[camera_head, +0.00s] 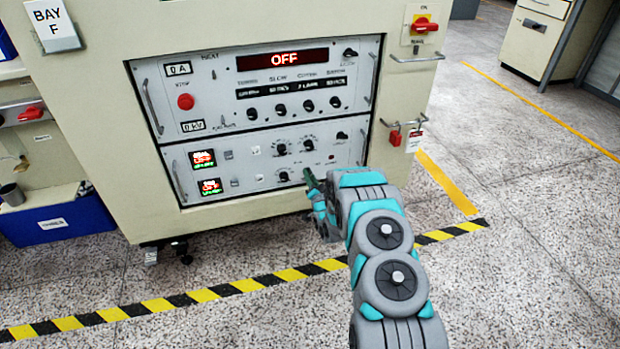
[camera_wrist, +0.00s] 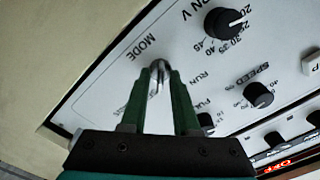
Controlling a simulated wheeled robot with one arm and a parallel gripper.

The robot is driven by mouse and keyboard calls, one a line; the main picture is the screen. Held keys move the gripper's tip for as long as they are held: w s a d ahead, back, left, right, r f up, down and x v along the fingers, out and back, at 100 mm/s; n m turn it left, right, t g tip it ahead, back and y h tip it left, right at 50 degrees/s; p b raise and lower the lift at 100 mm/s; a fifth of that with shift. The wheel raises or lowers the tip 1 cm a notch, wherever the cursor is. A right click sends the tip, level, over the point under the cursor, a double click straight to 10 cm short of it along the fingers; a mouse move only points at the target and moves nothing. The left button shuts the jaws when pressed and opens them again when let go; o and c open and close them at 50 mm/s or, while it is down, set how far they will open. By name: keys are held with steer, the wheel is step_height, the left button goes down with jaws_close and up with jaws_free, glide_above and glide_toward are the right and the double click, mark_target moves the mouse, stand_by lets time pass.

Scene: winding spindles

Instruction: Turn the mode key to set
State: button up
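The mode key (camera_wrist: 158,72) is a small silvery key by the MODE lettering, on the pale panel in the wrist view. My gripper (camera_wrist: 158,78) has its two dark green fingers on either side of it. The fingertips stand close together and appear to pinch the key, with no clear gap. The fingers hide part of the key and the marks around it. In the head view, my gripper (camera_head: 312,184) reaches the lower right of the front panel; the key is hidden there.
Black knobs (camera_wrist: 226,21) and (camera_wrist: 258,94) sit beside the key. The cabinet (camera_head: 95,140) carries a red OFF display (camera_head: 283,59) and a red stop button (camera_head: 186,101). A red padlock (camera_head: 395,138) hangs to the right. Open floor lies in front, crossed by striped tape (camera_head: 205,295).

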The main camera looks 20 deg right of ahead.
steer(key=shift+o, duration=0.6)
steer(key=shift+s, duration=0.1)
steer(key=s, duration=0.7)
steer(key=shift+s, duration=0.3)
